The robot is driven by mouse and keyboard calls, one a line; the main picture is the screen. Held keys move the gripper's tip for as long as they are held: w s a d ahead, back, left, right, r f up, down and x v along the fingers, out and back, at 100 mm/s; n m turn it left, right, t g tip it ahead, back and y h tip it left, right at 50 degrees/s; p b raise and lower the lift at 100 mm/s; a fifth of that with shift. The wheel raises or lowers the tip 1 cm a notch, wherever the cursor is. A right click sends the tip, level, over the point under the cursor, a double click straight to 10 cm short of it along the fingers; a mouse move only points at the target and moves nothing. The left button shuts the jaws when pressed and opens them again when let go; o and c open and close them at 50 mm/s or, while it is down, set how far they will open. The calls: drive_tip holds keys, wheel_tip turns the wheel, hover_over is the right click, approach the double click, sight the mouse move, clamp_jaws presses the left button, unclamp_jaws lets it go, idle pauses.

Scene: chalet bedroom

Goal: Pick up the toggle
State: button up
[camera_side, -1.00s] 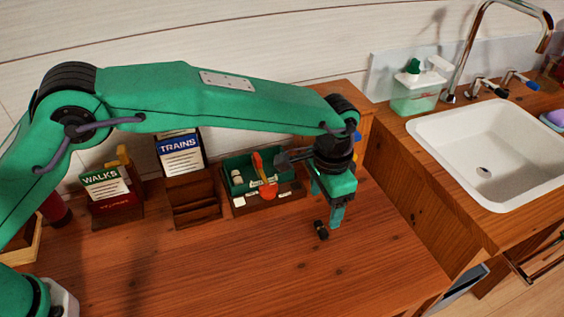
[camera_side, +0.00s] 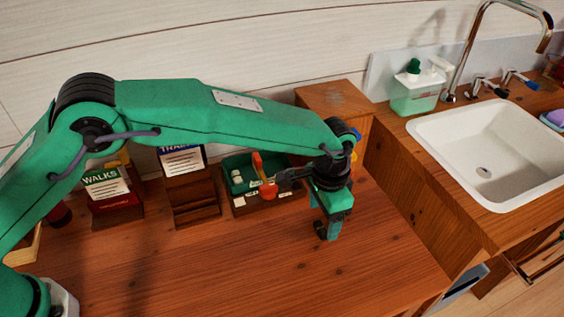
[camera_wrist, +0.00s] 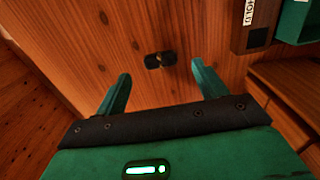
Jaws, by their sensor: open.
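The toggle (camera_wrist: 160,60) is a small dark piece with a lighter middle, lying on the wooden desk. In the wrist view it lies ahead of and between the two green fingers of my gripper (camera_wrist: 161,88), and the fingers are apart with nothing between them. In the side view the toggle (camera_side: 319,227) shows as a small dark bit at the left of my gripper (camera_side: 328,235), partly hidden by a finger. My gripper points down and is low over the desk. I cannot tell whether a finger touches the toggle.
A green-lined box (camera_side: 240,205) with small items and an orange-red thing stands behind and left of my gripper. Card holders labelled WALKS (camera_side: 113,205) and TRAINS (camera_side: 195,208) stand further left. The front of the desk (camera_side: 270,270) is clear. A white sink (camera_side: 490,160) is at right.

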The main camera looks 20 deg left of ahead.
sight(321, 227)
drive_tip(key=shift+f, duration=1.85)
drive_tip(key=c, duration=1.1)
